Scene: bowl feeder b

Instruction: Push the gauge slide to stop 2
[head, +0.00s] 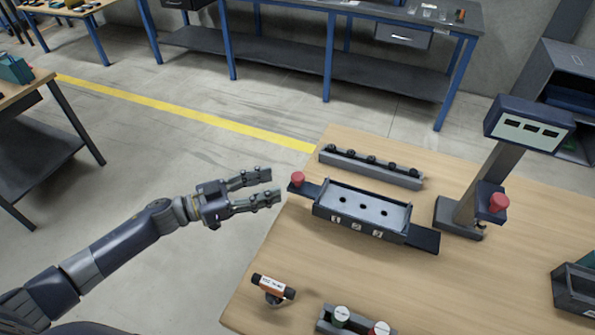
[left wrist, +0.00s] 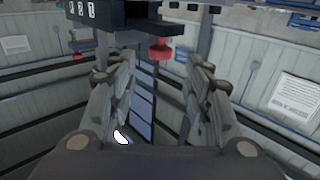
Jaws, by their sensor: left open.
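The gauge (head: 318,211) is a dark, shallow tray on the wooden table, with three holes in its pale floor and number labels on its front. A dark slide bar (head: 424,239) sticks out at both ends, and a red knob (head: 297,178) stands on its left end. My left gripper (head: 273,187) is open and empty, just left of the red knob and apart from it, fingers pointing right. In the left wrist view, the red knob (left wrist: 160,50) shows beyond and between the open fingers (left wrist: 158,95), beside the gauge's dark end (left wrist: 112,14). My right gripper is not seen.
A rail with several dark knobs (head: 370,168) lies behind the gauge. A post with a three-window display (head: 528,131) and a red button (head: 499,202) stands right. An orange labelled part (head: 273,286) sits in front. Table between is clear.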

